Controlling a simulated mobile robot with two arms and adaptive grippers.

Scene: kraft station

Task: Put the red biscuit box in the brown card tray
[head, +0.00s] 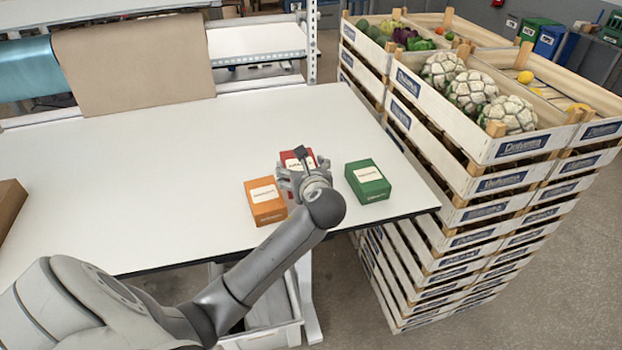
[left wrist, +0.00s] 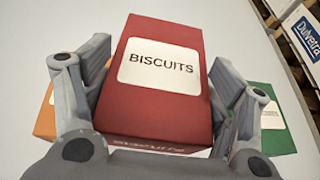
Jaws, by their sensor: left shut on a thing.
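The red biscuit box (head: 297,155) is at the right part of the white table, mostly hidden behind my left gripper (head: 303,172) in the head view. In the left wrist view the red box (left wrist: 160,98) fills the middle, its white label reading BISCUITS. My left gripper (left wrist: 160,110) is shut on it, one finger on each side. I cannot tell whether the box touches the table. A brown card edge (head: 10,203) at the far left of the table may be the card tray; most of it is cut off. My right gripper is not in view.
An orange box (head: 266,203) stands left of my left gripper and a green box (head: 368,182) right of it, both close. Stacked wooden crates (head: 480,160) with vegetables stand beyond the table's right edge. The table's middle and left (head: 150,170) are clear.

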